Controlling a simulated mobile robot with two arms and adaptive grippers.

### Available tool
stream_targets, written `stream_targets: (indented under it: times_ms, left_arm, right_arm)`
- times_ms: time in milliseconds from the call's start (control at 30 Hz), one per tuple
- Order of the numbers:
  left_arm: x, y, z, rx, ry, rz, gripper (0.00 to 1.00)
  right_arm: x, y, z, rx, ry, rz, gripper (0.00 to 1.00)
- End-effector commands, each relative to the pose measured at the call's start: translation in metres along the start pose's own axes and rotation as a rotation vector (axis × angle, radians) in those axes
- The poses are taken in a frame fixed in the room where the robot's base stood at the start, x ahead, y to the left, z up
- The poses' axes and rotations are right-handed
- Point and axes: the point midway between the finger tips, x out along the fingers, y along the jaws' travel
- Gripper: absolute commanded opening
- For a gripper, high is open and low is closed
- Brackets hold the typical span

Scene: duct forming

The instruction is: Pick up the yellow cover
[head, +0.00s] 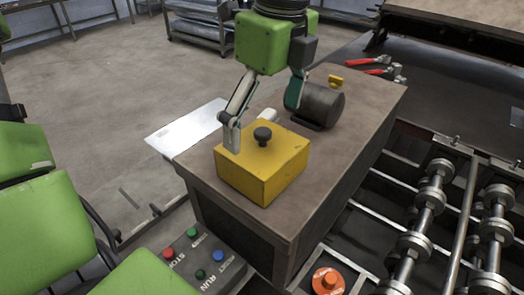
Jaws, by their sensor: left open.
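The yellow cover (262,174) is a box-shaped lid with a black knob (263,135) on top. It sits on the near end of the brown cabinet top (340,148). My left gripper (262,125) is above the cover with its two fingers spread wide, one to each side of the knob. One fingertip overlaps the cover's far left top edge; I cannot tell if it touches. The other finger is in front of the dark motor. Nothing is held. My right gripper is not in view.
A dark cylindrical motor (320,105) with a small yellow part stands behind the cover. Red-handled pliers (369,61) lie farther back. A button panel (196,262) is at the near left and an orange button (327,280) at the near right. Metal rollers (428,208) fill the right.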

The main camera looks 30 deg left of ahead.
Motion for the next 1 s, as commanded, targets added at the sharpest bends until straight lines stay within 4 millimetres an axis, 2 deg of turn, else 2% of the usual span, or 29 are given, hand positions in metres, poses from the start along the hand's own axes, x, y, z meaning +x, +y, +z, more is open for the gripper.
stream_targets:
  times_ms: [167, 333, 400, 533, 767, 900, 933, 1000]
  left_arm:
    - [0.010, 0.000, 0.002, 0.000, 0.001, 0.002, 1.00]
    - [0.033, -0.001, 0.007, 0.001, 0.004, 0.006, 1.00]
    - [0.045, -0.002, 0.007, 0.000, 0.003, 0.005, 1.00]
    - [0.056, -0.002, 0.007, -0.001, 0.002, 0.000, 1.00]
    - [0.058, -0.003, 0.007, -0.003, 0.001, -0.003, 1.00]
    - [0.057, -0.003, 0.007, -0.003, 0.001, -0.002, 0.64]
    - [0.057, -0.003, 0.007, -0.003, 0.001, -0.002, 0.60]
    - [0.057, -0.003, 0.007, -0.003, 0.001, -0.004, 0.60]
  right_arm:
    - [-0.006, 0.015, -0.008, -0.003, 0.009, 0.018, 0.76]
    - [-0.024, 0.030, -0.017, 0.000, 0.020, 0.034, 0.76]
    - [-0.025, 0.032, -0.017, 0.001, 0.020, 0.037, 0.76]
    - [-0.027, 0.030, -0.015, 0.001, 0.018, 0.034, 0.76]
    - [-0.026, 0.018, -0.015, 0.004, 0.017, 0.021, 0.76]
    - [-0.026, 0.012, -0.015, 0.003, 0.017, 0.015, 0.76]
    - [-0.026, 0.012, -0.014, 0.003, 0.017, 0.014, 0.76]
    - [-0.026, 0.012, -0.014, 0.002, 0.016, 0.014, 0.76]
